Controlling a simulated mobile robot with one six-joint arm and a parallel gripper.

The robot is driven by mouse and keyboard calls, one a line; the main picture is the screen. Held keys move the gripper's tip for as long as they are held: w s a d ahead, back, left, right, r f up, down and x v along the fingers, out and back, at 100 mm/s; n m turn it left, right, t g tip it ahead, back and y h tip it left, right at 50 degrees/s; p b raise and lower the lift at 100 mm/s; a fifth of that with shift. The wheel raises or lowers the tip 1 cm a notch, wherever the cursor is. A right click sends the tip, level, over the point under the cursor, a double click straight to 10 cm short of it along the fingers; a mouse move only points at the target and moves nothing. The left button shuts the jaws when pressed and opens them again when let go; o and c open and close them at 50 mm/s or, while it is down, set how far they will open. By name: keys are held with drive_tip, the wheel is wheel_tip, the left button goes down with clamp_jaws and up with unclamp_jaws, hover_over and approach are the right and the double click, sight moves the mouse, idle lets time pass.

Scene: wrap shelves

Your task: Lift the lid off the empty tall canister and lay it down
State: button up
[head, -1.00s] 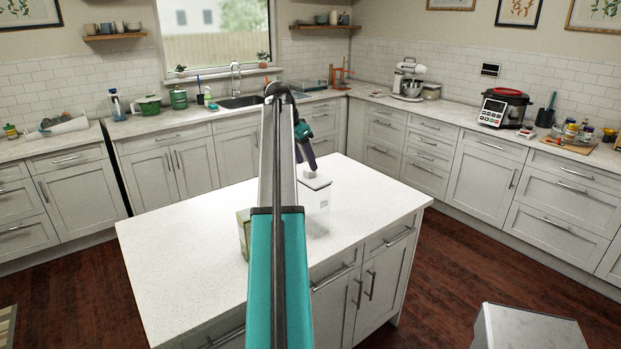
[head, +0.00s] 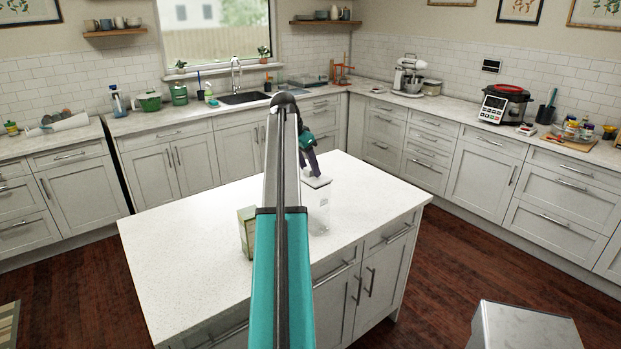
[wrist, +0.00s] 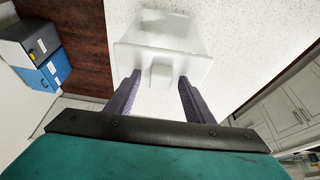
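The tall canister (head: 319,212) is clear and looks empty; it stands upright near the right side of the white island top. Its white lid (head: 318,183) is on top, and the lid also shows in the wrist view (wrist: 195,68) with a raised square knob (wrist: 160,74). My gripper (head: 314,174) is just above the lid, tilted. In the wrist view my gripper (wrist: 159,78) has its two purple fingers spread, one on each side of the knob, with gaps between. Part of the canister is hidden behind the lid.
A greenish box (head: 246,232) stands on the island top (head: 190,250), left of the canister and partly behind my arm. The island's left part is clear. The wrist view shows a blue box (wrist: 45,72) and a dark box (wrist: 30,42) off to the left.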

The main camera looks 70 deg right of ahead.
drive_tip(key=c, duration=1.1)
drive_tip(key=shift+r, duration=0.15)
drive_tip(key=shift+d+r+b, duration=0.1)
drive_tip(key=shift+r+b, duration=0.8)
drive_tip(key=shift+r, duration=0.6)
drive_tip(key=s+a+r+b, duration=0.1)
drive_tip(key=s+a+b, duration=0.3)
drive_tip(key=s+a, duration=0.7)
drive_tip(key=shift+s+r, duration=0.35)
drive_tip(key=shift+s, duration=0.1)
drive_tip(key=shift+r, duration=0.15)
drive_tip(key=shift+r+p, duration=1.25)
drive_tip(key=shift+r, duration=0.35)
